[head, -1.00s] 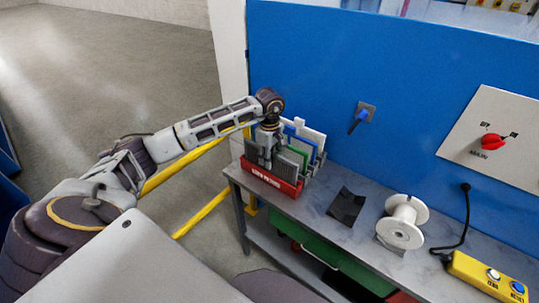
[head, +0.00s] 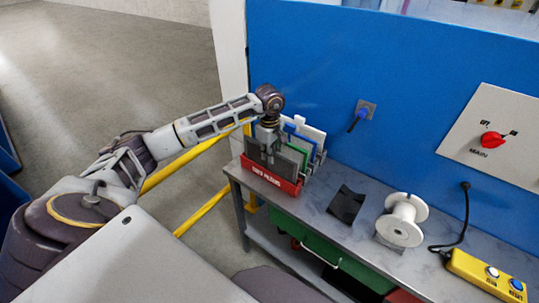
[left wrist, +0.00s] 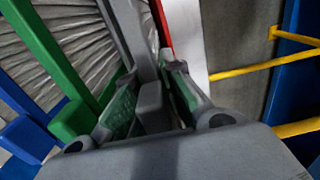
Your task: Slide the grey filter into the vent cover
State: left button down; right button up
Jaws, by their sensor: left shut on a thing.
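The grey filter (head: 290,157) stands upright in the front slot of a red rack (head: 271,183) on the bench. My left gripper (head: 267,158) reaches down over the rack from the left and is shut on the filter. In the left wrist view the grey tab of the filter (left wrist: 152,100) is between the two green-padded fingers. The filter's lower part is hidden by the rack's front wall. I cannot make out a vent cover in these views. My right gripper is not in view.
Blue, green (head: 296,153) and white (head: 313,134) framed filters stand close behind the grey one. A black sheet (head: 346,204), a white spool (head: 402,219) and a yellow button box (head: 486,275) lie farther right on the bench. A blue panel (head: 420,110) rises behind.

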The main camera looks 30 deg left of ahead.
pick_arm(q)
jog(key=shift+r+p, duration=0.8)
jog(key=shift+r, duration=1.15)
dwell(1.0)
jog(key=shift+r+p, duration=0.55)
jog(key=shift+r, duration=0.9)
jog(key=shift+r, duration=0.1)
jog(key=shift+r+p, duration=0.95)
jog(key=shift+r, duration=0.95)
jog(key=shift+d, duration=0.1)
dwell(0.6)
